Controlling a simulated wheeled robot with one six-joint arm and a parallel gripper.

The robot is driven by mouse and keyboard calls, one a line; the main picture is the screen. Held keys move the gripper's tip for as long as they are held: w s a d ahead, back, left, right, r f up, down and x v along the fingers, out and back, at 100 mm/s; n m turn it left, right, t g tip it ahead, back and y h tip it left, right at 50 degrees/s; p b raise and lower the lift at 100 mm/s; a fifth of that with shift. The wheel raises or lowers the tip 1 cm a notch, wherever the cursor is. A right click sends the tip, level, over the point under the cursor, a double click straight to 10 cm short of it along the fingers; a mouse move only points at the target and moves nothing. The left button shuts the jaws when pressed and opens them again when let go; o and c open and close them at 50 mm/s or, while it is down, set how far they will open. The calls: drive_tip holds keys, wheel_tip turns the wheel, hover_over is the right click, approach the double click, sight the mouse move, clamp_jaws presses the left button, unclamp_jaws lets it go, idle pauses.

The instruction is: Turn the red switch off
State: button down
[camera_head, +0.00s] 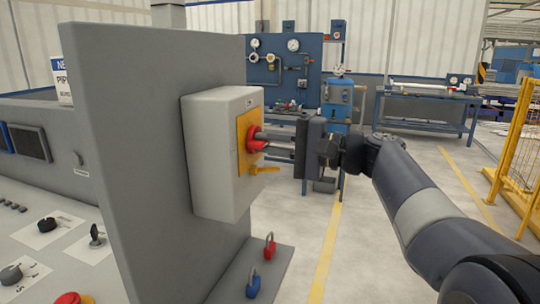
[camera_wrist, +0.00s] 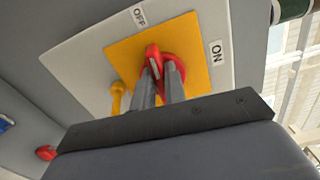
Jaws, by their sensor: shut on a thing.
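The red switch (camera_head: 256,138) sits on a yellow plate (camera_head: 243,160) on the side of a light grey box (camera_head: 210,160). My gripper (camera_head: 268,141) reaches in from the right, its two fingers shut on the switch's handle. In the wrist view the red switch (camera_wrist: 153,55) shows between and above the fingertips (camera_wrist: 161,82). The handle tilts a little left of upright there. An OFF label (camera_wrist: 139,15) is at the upper left and an ON label (camera_wrist: 216,53) at the right. The fingers hide the lower part of the handle.
A yellow tab (camera_head: 265,169) sticks out below the switch. A red padlock (camera_head: 270,247) and a blue padlock (camera_head: 253,284) are on the grey ledge below the box. A control panel (camera_head: 45,240) lies at left. The floor at right is open, up to a yellow fence (camera_head: 518,150).

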drive_tip(key=shift+f+n+b, duration=0.1)
drive_tip(key=shift+n+b, duration=0.35)
drive_tip(key=shift+n, duration=0.05)
drive_tip(key=c, duration=1.5)
unclamp_jaws()
drive_tip(key=shift+o, duration=0.2)
drive_tip(key=v, duration=1)
drive_tip(key=shift+d, duration=0.4)
drive_tip(key=shift+s+a, duration=0.1)
drive_tip(key=x, duration=1)
drive_tip(key=shift+a, duration=0.35)
drive_tip(key=shift+d, duration=0.1)
